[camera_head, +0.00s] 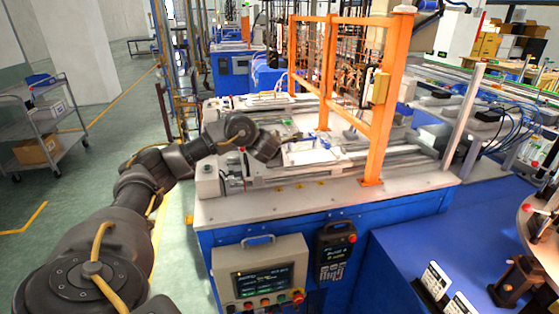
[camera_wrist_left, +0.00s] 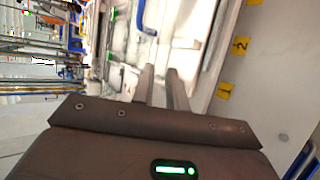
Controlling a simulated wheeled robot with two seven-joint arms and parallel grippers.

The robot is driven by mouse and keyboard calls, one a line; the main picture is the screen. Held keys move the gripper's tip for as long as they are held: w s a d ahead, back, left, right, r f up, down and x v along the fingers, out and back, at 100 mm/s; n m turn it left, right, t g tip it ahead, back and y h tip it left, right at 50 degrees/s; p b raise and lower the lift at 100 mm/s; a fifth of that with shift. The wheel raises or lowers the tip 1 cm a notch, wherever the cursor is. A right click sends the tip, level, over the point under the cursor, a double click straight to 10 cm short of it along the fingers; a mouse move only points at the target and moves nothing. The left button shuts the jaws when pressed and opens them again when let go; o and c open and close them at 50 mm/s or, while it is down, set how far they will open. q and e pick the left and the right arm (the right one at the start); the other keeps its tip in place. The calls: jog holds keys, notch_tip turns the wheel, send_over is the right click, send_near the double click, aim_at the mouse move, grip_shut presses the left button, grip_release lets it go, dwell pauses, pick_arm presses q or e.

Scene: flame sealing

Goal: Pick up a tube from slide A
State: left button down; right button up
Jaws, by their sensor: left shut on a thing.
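My left arm reaches in from the left over the white-topped machine. My left gripper (camera_head: 292,138) is low over the machine's slide area, left of the orange frame. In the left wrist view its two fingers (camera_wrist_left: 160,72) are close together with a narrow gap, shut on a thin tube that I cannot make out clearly. White slide parts and rails (camera_head: 345,157) lie around and beyond the fingertips. I cannot tell which slide is A. My right gripper is not in view.
An orange post frame (camera_head: 378,125) stands on the machine, right of my left gripper. A control panel (camera_head: 262,275) and a handheld pendant (camera_head: 334,250) are on the blue front. Yellow numbered labels (camera_wrist_left: 239,46) line the machine's edge. A grey cart (camera_head: 42,125) stands far left.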

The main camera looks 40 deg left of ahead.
pick_arm(q)
jog(key=w+d+p+v, duration=0.1)
jog(key=p+v, duration=1.3)
jog(key=v, duration=0.3)
jog(key=shift+r+p, duration=0.35)
jog(key=shift+s, duration=0.1)
